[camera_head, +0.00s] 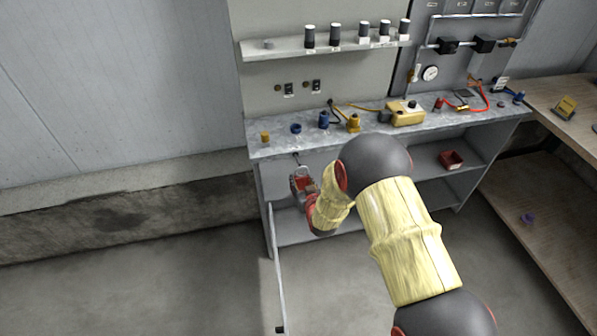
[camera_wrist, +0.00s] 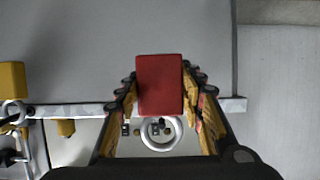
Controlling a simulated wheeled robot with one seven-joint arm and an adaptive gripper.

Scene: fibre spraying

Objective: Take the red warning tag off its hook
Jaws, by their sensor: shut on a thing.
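The red warning tag (camera_wrist: 160,85) is a flat red block between the fingers of my gripper (camera_wrist: 159,92) in the wrist view. My gripper is shut on it from both sides. A pale ring (camera_wrist: 157,133) shows at the tag's lower edge. In the head view the tag (camera_head: 299,183) and my gripper (camera_head: 303,187) are at the front left of the bench, just below the worktop edge. A small dark hook (camera_head: 296,157) shows at that edge above the tag. I cannot tell whether the ring still hangs on the hook.
The grey worktop (camera_head: 275,146) carries yellow and blue fittings and a yellow box (camera_head: 405,113). A red bin (camera_head: 451,160) stands on the shelf below. An open cabinet door (camera_head: 278,270) juts forward near my gripper. The floor at left is clear.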

